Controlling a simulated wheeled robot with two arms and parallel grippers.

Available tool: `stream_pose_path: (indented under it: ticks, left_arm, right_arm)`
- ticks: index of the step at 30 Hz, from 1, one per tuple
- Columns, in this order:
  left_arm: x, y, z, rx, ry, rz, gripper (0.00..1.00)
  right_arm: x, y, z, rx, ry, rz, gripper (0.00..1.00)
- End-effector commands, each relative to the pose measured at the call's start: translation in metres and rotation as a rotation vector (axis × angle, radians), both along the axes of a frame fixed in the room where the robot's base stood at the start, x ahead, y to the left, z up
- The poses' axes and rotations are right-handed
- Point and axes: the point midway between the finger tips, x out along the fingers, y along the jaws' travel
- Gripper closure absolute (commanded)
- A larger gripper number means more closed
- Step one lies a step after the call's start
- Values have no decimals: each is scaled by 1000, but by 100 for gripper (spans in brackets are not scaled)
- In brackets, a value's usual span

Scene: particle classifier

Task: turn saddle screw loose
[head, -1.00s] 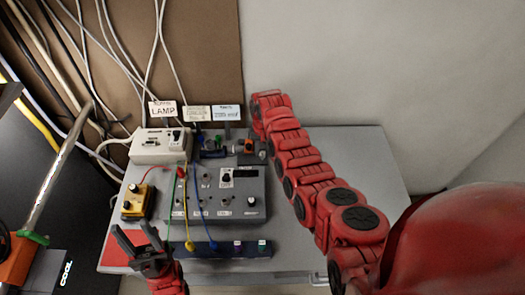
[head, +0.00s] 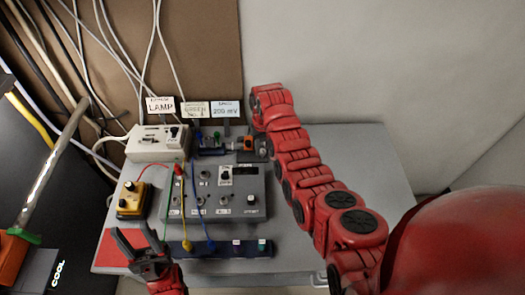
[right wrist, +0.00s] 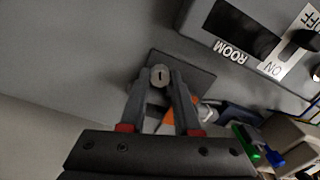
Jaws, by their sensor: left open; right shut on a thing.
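The saddle screw (right wrist: 160,75) shows in the right wrist view as a round, pale head with a dark slot. It lies between the fingertips of my right gripper (right wrist: 160,78), which is shut on it, over a dark plate. An orange part (right wrist: 168,116) sits just behind the fingers. In the head view my right gripper (head: 262,147) is at the right end of the small bench behind the grey box, and the screw is hidden there. My left gripper (head: 132,237) is open and empty, near the table's front left.
A grey control box (head: 240,213) with knobs and a display stands in front of the bench. A cream lamp supply (head: 146,146) and a yellow box (head: 131,200) are at left. Label cards (head: 195,108) stand behind. Coloured cables cross the box. The table's right side (head: 355,155) is clear.

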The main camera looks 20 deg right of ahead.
Motion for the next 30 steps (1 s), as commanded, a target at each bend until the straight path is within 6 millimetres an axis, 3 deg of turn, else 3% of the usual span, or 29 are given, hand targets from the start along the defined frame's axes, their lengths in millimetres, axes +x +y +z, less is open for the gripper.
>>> stream_pose_path:
  ticks: [18,30]
  left_arm:
    - [0,0,-45,0,0,0,50]
    - [0,0,-64,0,0,0,50]
  right_arm:
    - [0,0,-4,0,0,586,100]
    - [1,0,-2,0,-1,965,100]
